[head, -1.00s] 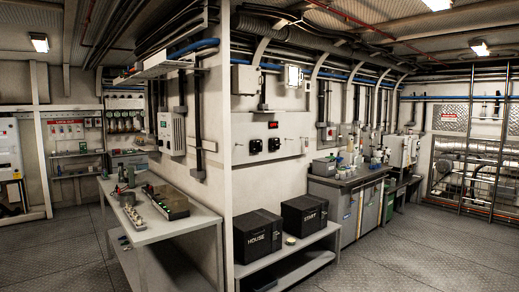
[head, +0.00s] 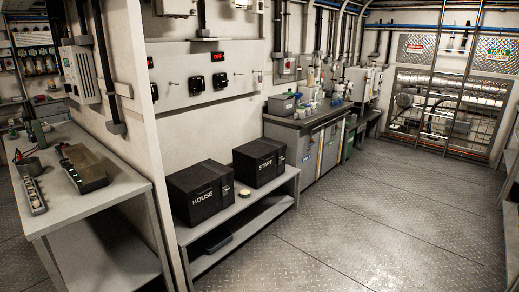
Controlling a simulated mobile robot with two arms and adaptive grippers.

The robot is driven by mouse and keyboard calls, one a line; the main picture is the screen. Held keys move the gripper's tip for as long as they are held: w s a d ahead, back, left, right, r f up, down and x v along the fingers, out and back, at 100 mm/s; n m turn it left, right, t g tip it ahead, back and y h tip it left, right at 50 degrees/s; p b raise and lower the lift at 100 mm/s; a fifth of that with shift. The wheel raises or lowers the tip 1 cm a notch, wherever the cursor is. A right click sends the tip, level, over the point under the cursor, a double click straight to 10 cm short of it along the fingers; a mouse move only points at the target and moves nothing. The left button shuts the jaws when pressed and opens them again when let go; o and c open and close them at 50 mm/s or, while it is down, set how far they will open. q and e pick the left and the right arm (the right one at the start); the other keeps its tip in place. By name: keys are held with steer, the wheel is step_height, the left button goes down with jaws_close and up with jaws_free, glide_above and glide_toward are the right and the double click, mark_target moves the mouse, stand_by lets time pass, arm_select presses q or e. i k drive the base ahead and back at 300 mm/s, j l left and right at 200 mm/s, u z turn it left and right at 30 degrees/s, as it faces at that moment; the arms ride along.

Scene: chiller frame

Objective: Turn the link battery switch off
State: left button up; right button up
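A pale switch panel (head: 237,75) is on the white wall above the battery shelf. It carries two black rotary switches, a left one (head: 195,86) and a right one (head: 220,80). A small red lit display (head: 217,58) sits above them. Another small fitting (head: 257,80) is near the panel's right end. The labels are too small to read, so I cannot tell which is the link switch or how the knobs are set. Neither of my grippers is in view.
Black boxes marked HOUSE (head: 200,192) and START (head: 259,161) stand on a grey shelf (head: 240,208) below the panel. A grey workbench (head: 110,195) with tools is at left. Cabinets (head: 305,155) line the wall further right. The metal plate floor (head: 390,215) is clear at right.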

mark_target(199, 83)
steer(key=i, duration=0.5)
steer(key=i+l+u, duration=0.15)
steer(key=i, duration=0.35)
steer(key=i+l, duration=0.1)
steer(key=i, duration=0.4)
steer(key=i+l+u, duration=0.15)
steer(key=i, duration=0.35)
